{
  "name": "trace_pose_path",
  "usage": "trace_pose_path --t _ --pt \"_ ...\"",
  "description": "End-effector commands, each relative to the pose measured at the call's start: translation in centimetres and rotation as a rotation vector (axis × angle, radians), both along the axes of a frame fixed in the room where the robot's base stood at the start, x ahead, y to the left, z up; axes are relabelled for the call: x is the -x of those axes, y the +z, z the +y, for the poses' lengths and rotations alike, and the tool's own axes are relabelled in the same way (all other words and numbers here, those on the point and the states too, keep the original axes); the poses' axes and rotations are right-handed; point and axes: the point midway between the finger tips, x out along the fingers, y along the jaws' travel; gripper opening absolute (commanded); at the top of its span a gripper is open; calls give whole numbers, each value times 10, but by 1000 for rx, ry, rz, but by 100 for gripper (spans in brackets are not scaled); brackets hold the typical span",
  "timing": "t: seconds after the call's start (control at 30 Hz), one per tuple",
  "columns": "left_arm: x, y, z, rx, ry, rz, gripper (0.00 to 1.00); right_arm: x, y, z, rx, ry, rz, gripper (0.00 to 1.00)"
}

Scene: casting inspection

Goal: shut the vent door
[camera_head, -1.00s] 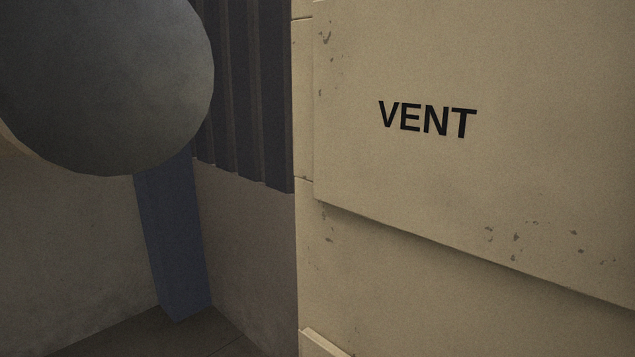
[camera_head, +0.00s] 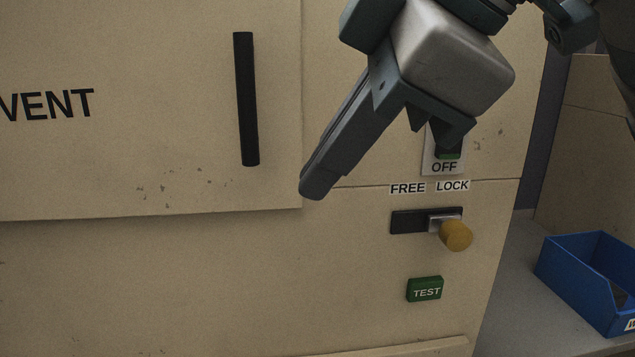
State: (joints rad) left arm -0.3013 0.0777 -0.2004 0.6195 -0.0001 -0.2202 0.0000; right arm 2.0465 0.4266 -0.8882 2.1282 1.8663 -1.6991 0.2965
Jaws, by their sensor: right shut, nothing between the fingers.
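The beige vent door (camera_head: 150,160) fills the upper left of the head view, marked VENT. A black vertical bar handle (camera_head: 246,100) is on it near its right edge. The door looks flush or nearly flush with the cabinet front (camera_head: 200,290); I cannot tell whether a small gap is left. My right gripper (camera_head: 313,188) reaches down from the upper right, its fingers shut and empty. Its tips appear just right of the door's lower right corner; contact cannot be told. My left gripper is out of view.
Right of the door are a slide latch with a yellow knob (camera_head: 456,235), standing under LOCK beside FREE, a green TEST button (camera_head: 425,289) and a switch labelled OFF (camera_head: 444,163), partly hidden by my gripper. A blue bin (camera_head: 590,280) sits on a grey surface at the right.

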Motion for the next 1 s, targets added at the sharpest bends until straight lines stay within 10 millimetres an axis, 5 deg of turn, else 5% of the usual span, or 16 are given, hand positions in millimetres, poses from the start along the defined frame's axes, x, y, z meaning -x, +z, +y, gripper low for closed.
trace_pose_path --t 0.53,1.0 --pt "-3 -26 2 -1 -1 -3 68 29 54 -29 -1 -1 0 0" --pt "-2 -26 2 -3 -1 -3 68 32 61 -32 0 0 1 0"
